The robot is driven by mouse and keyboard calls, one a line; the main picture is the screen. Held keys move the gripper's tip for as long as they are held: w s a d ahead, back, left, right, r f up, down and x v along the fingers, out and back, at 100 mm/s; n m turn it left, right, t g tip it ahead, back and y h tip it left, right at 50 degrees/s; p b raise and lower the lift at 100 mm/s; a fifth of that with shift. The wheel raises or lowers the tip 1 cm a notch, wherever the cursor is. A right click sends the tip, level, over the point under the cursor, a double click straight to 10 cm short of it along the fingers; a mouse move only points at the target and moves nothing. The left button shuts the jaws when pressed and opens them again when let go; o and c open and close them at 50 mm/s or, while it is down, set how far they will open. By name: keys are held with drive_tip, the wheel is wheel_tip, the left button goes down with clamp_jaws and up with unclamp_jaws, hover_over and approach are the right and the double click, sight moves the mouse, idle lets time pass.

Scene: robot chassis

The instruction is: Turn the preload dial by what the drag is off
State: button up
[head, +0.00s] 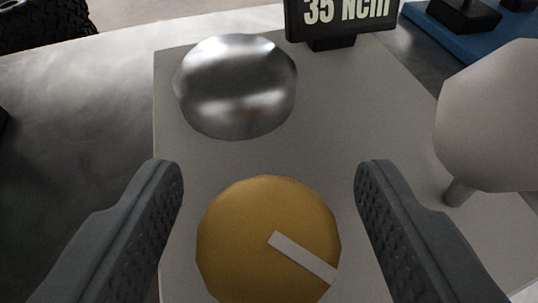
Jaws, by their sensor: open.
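The dial is a round gold disc (250,225) with a white pointer line (303,257) running from near its middle to its lower right rim. It sits on a light grey plate (330,110). My gripper (270,185) is open, one finger on each side of the dial, with a gap on both sides. Whether the fingers are level with the dial or above it, I cannot tell. A black display (342,18) at the top reads "35 Ncm"; its upper edge is cut off. The dial's lowest edge is near the frame bottom.
A shiny silver round knob (237,85) stands on the plate beyond the dial. A large pale rounded part (492,120) on a short stem stands at right. A blue surface (460,35) with black parts lies at upper right. A black tyre-like part (42,24) is at upper left.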

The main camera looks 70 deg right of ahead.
drive_tip(key=shift+d, duration=0.1)
drive_tip(key=shift+c, duration=0.2)
drive_tip(key=c, duration=0.9)
drive_tip(key=shift+c, duration=0.2)
drive_tip(key=shift+n+t, duration=0.3)
drive_tip(key=shift+d+n+t, duration=0.1)
drive_tip(key=shift+n+t, duration=0.2)
drive_tip(key=shift+t, duration=0.1)
drive_tip(key=shift+w+n+t+y, duration=0.1)
drive_tip(key=shift+n+t+y, duration=0.8)
drive_tip(key=shift+n+t, duration=0.1)
